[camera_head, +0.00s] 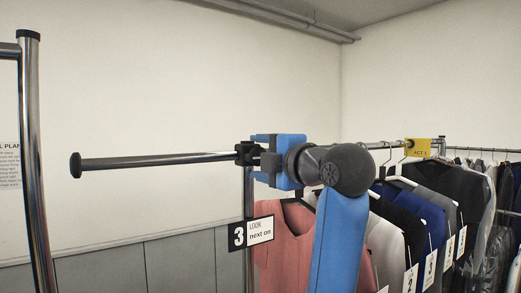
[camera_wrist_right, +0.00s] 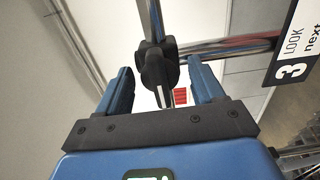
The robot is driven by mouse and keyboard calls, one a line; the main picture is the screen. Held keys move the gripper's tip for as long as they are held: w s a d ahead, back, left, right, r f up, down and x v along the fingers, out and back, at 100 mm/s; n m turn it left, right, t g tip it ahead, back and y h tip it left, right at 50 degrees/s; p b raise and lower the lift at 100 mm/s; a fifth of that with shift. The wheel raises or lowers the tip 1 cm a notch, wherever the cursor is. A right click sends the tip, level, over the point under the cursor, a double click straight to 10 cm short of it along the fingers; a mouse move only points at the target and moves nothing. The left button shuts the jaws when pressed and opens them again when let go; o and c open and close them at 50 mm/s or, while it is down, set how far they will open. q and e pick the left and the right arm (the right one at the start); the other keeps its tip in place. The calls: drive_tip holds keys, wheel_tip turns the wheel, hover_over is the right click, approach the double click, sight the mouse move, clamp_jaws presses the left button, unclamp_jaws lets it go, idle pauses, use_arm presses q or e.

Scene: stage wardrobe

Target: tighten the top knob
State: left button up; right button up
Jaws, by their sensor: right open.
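The black top knob (camera_wrist_right: 153,72) sits on a black clamp where chrome rails cross. In the wrist view it shows between the two blue fingers of my right gripper (camera_wrist_right: 160,68), with gaps on both sides. In the head view the black clamp (camera_head: 243,153) is at the rail joint, and my right gripper (camera_head: 258,160) is right beside it, partly hiding it. The right gripper is open and holds nothing. Whether the knob is deep between the fingers is hard to tell. My left gripper is out of view.
A chrome rail (camera_head: 155,160) sticks out left to a black end cap. A sign reading 3 (camera_head: 250,233) hangs below the clamp. Clothes (camera_head: 285,235) hang close behind my right arm. A chrome upright (camera_head: 34,150) stands at the left.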

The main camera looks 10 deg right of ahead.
drive_tip(key=shift+w, duration=0.1)
drive_tip(key=shift+w+a, duration=0.1)
drive_tip(key=c, duration=1)
drive_tip(key=shift+f, duration=0.1)
drive_tip(key=shift+c, duration=0.2)
